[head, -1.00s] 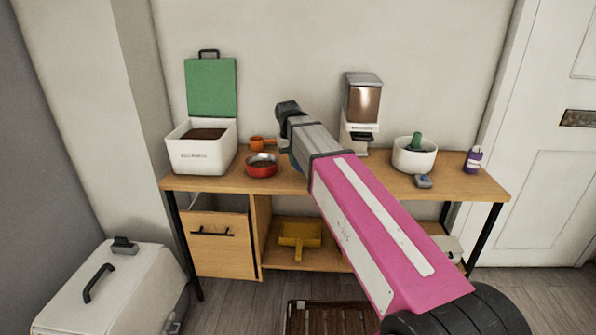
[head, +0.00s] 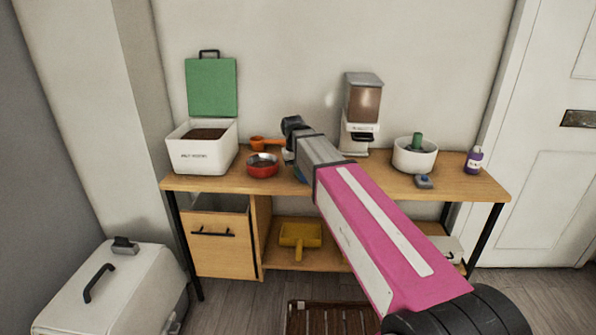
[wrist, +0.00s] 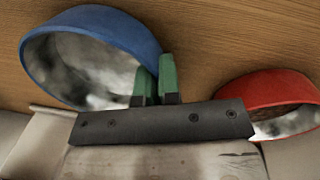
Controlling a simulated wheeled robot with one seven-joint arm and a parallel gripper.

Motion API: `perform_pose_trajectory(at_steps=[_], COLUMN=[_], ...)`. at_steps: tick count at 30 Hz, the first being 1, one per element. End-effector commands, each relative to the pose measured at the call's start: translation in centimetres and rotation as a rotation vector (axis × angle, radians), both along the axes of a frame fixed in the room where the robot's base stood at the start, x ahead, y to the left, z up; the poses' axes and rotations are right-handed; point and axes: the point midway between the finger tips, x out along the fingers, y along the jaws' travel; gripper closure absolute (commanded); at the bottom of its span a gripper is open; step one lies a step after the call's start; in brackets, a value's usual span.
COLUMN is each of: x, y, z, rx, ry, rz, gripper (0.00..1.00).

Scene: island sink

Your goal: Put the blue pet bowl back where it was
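The blue pet bowl (wrist: 127,33) fills the upper left of the wrist view, with a shiny metal inside. My gripper (wrist: 157,72) has two green fingertips close together at the bowl's right wall, one inside and one outside, and looks shut on that wall. In the head view only a sliver of the blue bowl (head: 299,174) shows beside my arm, which hides the rest and the fingertips. The bowl is at the wooden table (head: 235,184); I cannot tell whether it touches the top.
A red bowl (head: 262,170) stands left of the blue one and also shows in the wrist view (wrist: 270,90). Behind it is an orange scoop (head: 258,142). An open white food bin (head: 202,157), a dispenser (head: 362,105), a white mortar (head: 414,158) and a purple bottle (head: 474,160) stand around.

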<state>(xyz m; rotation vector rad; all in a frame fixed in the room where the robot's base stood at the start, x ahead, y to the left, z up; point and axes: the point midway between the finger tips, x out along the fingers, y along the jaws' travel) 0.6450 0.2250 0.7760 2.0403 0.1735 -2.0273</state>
Motion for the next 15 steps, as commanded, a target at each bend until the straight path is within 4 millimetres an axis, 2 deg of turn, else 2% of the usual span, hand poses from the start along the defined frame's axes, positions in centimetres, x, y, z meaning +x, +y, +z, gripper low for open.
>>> perform_pose_trajectory(at_steps=[1,3,4,15], x=[0.00,0.00,0.00,0.01], y=[0.00,0.00,0.00,0.01], z=[-0.15,-0.12,-0.12,0.25], rx=[0.000,0.000,0.000,0.000], ry=[0.000,0.000,0.000,0.000], rz=[0.000,0.000,0.000,0.000], gripper=[1.00,0.77,0.70,0.70])
